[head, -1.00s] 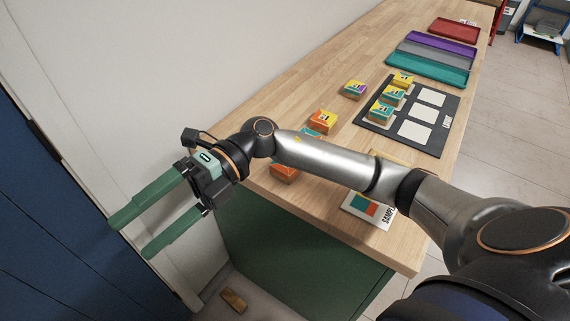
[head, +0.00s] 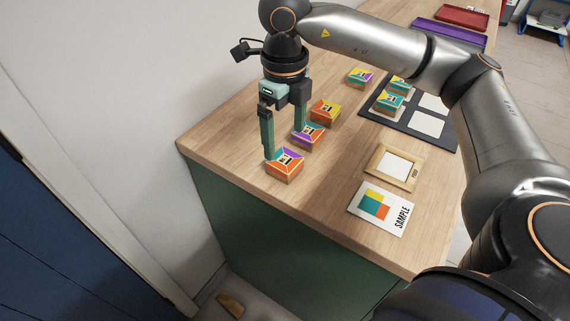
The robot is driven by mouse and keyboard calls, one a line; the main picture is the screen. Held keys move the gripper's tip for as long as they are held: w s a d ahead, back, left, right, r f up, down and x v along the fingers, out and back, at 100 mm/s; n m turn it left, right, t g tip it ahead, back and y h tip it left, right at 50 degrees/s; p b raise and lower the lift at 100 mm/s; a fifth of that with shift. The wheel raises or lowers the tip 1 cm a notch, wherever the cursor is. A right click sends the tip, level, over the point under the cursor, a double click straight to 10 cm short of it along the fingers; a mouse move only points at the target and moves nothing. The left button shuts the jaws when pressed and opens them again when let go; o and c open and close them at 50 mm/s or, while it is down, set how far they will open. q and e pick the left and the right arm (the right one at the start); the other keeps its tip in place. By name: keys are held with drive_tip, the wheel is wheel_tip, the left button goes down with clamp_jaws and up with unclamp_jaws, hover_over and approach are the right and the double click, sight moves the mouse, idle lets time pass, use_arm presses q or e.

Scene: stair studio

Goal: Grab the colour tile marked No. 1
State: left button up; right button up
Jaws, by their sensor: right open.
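My right gripper (head: 284,140) points down over the left part of the counter, open, with nothing between its green fingers. Its left fingertip is just behind the nearest tile (head: 284,166), which is orange, purple and teal on top. Its right fingertip is at the second tile (head: 309,137), partly covering it; I cannot tell whether either finger touches. The printed numbers are too small to read surely, so I cannot tell which is No. 1. My left gripper is out of view.
A sample card (head: 381,208) and a wooden frame (head: 394,168) lie at the right front of the counter (head: 325,190). A dark board (head: 412,119) holds more tiles and white squares. Purple (head: 450,35) and red (head: 462,16) trays stand behind. A wooden block (head: 231,302) is on the floor.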

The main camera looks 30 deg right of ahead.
sight(285, 159)
wheel_tip(285, 159, down, 8)
drive_tip(key=shift+w+d+r, duration=0.1)
drive_tip(key=shift+w+d, duration=0.05)
idle(0.3)
drive_tip(key=c, duration=1.4)
